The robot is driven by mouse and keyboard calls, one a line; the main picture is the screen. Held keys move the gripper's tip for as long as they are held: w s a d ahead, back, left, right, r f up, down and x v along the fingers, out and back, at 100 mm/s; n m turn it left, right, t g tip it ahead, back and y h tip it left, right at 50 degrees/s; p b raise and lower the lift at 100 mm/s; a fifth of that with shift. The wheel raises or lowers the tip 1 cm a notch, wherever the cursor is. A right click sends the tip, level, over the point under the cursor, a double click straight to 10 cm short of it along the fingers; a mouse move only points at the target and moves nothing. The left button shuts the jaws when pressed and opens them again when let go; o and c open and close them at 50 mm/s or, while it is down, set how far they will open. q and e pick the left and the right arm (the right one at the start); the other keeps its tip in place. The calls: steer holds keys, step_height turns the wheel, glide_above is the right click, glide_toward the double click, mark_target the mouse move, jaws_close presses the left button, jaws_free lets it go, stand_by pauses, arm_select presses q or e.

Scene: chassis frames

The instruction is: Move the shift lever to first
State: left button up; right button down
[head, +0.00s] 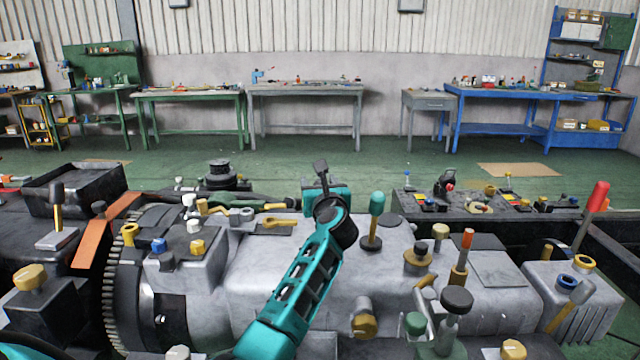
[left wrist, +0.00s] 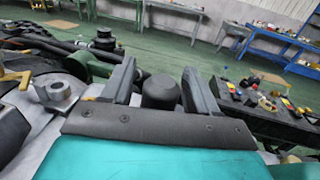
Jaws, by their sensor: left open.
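My left gripper (head: 322,172) reaches forward over the grey gearbox housing (head: 270,250), its teal arm rising from the bottom middle. In the left wrist view the gripper (left wrist: 158,72) is open, with a dark finger on each side of a dark rounded knob (left wrist: 160,91). The knob looks like a lever's top; its shaft is hidden behind the gripper's body. I cannot tell whether either finger touches it, nor which gear position the lever is in. My right gripper is not in view.
A teal-knobbed lever (head: 376,205) stands just right of my left gripper. A red-handled lever (head: 597,197) leans at the far right, and a black-topped knob (head: 457,300) stands front right. A dark tray of parts (head: 410,207) lies behind. Workbenches (head: 305,90) line the wall.

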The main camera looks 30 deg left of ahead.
arm_select(q)
jaws_close()
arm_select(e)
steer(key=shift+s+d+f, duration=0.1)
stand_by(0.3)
arm_select(q)
steer(key=shift+w, duration=0.1)
